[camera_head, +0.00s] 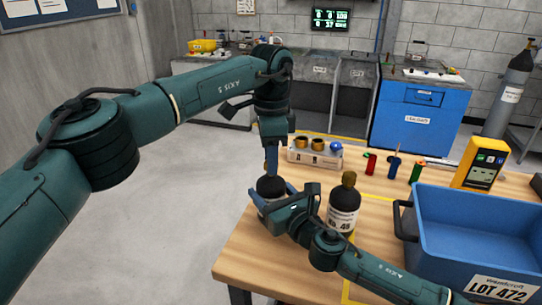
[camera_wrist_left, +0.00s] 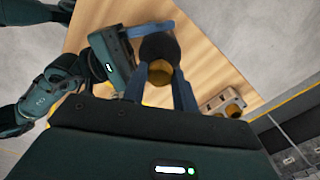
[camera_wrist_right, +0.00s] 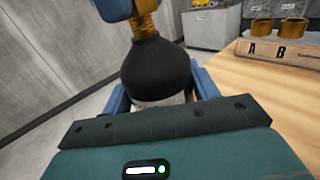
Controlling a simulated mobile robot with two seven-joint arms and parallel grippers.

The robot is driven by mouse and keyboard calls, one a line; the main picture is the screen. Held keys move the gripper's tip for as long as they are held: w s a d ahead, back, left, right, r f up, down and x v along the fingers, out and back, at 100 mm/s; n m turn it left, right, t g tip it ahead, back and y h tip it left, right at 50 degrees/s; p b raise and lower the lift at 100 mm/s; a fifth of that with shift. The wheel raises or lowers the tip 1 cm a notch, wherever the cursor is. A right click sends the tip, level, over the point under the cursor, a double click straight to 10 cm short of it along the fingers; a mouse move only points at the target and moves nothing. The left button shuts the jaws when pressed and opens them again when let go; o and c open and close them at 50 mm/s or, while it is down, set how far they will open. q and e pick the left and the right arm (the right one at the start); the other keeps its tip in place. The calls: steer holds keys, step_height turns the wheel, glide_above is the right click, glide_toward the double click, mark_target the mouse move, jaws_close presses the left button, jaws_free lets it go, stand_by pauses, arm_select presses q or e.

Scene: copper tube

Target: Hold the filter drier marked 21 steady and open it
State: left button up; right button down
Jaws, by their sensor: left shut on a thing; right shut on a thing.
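A black filter drier (camera_head: 270,186) stands near the table's left edge; its number is hidden. My left gripper (camera_head: 271,166) comes from above and is shut on its brass cap, which shows between the fingers in the left wrist view (camera_wrist_left: 160,72). My right gripper (camera_head: 272,197) is shut around the black body from the side; in the right wrist view the dark shoulder (camera_wrist_right: 157,72) and pale label sit between its fingers.
A pale holder (camera_head: 300,157) marked A and B carries brass caps behind the driers. Red, blue and green small items (camera_head: 394,165) stand to its right. A yellow meter (camera_head: 483,162) and a blue crate (camera_head: 470,225) marked LOT 472 fill the right side.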

arm_select(q)
steer(key=n, duration=0.3)
steer(key=shift+n, duration=0.3)
steer(key=o, duration=1.1)
steer(key=shift+r, duration=0.1)
